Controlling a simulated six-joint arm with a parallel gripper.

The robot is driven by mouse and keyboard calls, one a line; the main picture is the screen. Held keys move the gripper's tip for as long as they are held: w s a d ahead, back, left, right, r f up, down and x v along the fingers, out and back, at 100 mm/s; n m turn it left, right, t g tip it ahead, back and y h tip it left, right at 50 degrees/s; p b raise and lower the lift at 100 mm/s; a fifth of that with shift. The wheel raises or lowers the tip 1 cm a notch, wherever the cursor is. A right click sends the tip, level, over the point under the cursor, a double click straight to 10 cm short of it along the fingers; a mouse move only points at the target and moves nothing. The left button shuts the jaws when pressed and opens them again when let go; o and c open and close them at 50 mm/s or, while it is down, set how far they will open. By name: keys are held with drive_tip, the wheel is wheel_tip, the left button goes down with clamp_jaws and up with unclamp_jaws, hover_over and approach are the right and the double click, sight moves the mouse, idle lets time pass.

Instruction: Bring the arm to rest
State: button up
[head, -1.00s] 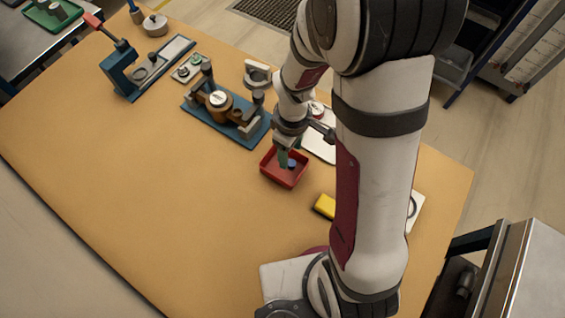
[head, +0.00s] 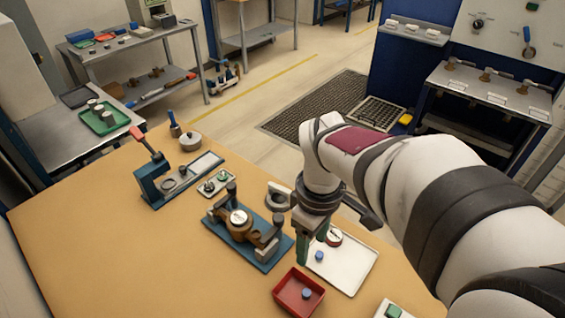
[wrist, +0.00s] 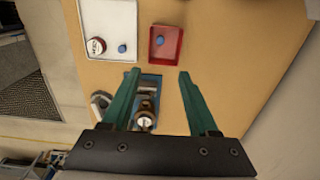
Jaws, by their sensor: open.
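My gripper (head: 303,258) hangs at the end of my arm, above the workbench between the blue fixture (head: 272,257) and the white tray (head: 356,270). In the wrist view, the green fingers of my gripper (wrist: 157,74) are spread apart with nothing held between them. The blue fixture, with a round brass-and-white meter (wrist: 145,122) in it, shows below and between the fingers.
The red tray (head: 281,296) holds a blue piece (head: 306,293). The white tray carries another blue piece (head: 319,256) and a red-and-white round part (head: 334,238). A blue press (head: 152,183) stands further left. The bench's front left (head: 120,260) is bare.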

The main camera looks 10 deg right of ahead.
drive_tip(key=s+a+m+y, duration=0.1)
drive_tip(key=s+a+m, duration=0.1)
drive_tip(key=s+m, duration=1.2)
drive_tip(key=shift+s+m+y, duration=0.3)
drive_tip(key=shift+s+y, duration=0.1)
drive_tip(key=shift+s, duration=0.85)
